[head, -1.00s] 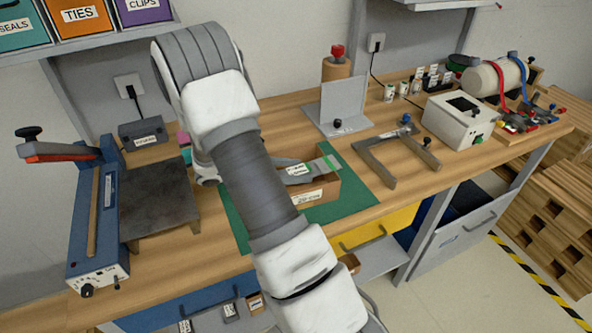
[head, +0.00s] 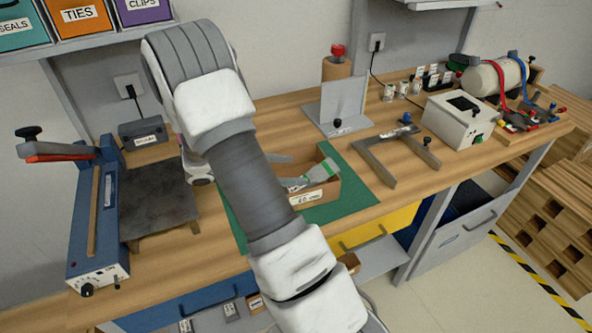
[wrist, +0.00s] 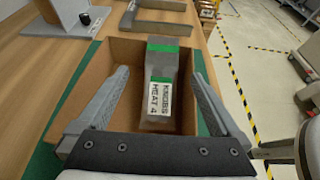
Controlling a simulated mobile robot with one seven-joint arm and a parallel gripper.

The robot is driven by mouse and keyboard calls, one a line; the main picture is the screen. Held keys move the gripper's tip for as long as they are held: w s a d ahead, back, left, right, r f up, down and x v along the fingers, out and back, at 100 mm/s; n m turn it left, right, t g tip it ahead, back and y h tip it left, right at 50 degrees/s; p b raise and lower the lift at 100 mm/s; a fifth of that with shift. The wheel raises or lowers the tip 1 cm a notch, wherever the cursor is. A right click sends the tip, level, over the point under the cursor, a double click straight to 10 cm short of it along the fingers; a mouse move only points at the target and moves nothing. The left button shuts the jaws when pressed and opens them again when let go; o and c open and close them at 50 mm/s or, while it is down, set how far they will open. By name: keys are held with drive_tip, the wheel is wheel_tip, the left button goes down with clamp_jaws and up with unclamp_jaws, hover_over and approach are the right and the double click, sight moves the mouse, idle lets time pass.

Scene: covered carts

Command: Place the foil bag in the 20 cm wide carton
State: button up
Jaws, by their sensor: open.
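The foil bag (wrist: 160,85) is grey with green bands and a white label. It lies inside the open brown carton (wrist: 108,55), its green-banded end towards the far wall. In the head view the bag (head: 318,174) shows inside the carton (head: 322,197), partly hidden by my arm. The carton has a white label on its front that is hard to read. My gripper (wrist: 158,62) is open, with one finger on each side of the bag and a visible gap to it. In the head view my arm hides most of the gripper.
The carton stands on a green mat (head: 357,194) on the wooden bench. A grey angled plate (head: 343,100) and a grey fork-shaped frame (head: 381,160) stand beyond it. A dark platform (head: 155,200) is on the left.

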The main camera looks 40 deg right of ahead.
drive_tip(key=v, duration=1)
drive_tip(key=s+a+r+m+t+y, duration=0.4)
drive_tip(key=s+a+r+m+y, duration=0.2)
drive_tip(key=s+a+r+m, duration=0.1)
drive_tip(key=s+a+r+m+t+y, duration=0.4)
drive_tip(key=s+a+r+m+y, duration=0.3)
drive_tip(key=s, duration=0.5)
wheel_tip(320, 180, up, 2)
drive_tip(key=shift+s+r+m+t, duration=0.15)
drive_tip(key=shift+s+m+t, duration=0.15)
drive_tip(key=shift+m, duration=0.3)
